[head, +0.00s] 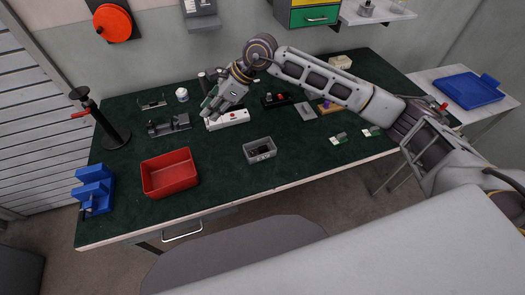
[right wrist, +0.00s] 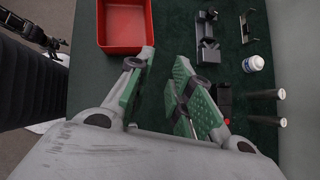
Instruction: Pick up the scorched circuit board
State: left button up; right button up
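Two small green circuit boards lie on the right part of the green bench top: one board (head: 338,138) and a second board (head: 371,131) to its right. Both carry pale parts. They are too small for me to tell which is scorched. My right gripper (head: 210,107) is over the back middle of the bench, close to a white strip with a red button, well left of both boards. In the right wrist view its green-padded fingers (right wrist: 160,95) stand apart. A thin dark shape shows by one finger; I cannot tell what it is. My left gripper is not in view.
A grey open housing (head: 259,150) stands at the middle front. A red bin (head: 170,187) and a blue holder (head: 94,187) are at the left. A black post stand (head: 110,125) rises at the back left. A blue tray (head: 468,91) sits on a side table.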

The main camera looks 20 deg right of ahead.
jog(key=d+f+n+h, duration=0.2)
jog(key=d+f+h, duration=0.3)
jog(key=d, duration=0.4)
jog(key=n+g+h, duration=0.1)
jog(key=g+h, duration=0.1)
jog(key=h, duration=0.1)
send_over(261, 148)
jog(key=shift+w+d+f, duration=0.1)
jog(key=shift+d, duration=0.1)
jog(key=shift+f, duration=0.15)
jog(key=shift+f+p, duration=0.55)
jog(key=shift+f, duration=3.65)
jog(key=shift+f, duration=0.1)
jog(key=shift+a+f+p, duration=0.15)
jog(key=shift+f+p, duration=0.3)
jog(key=shift+f, duration=0.4)
jog(key=shift+f+p, duration=0.35)
jog(key=shift+f, duration=1.3)
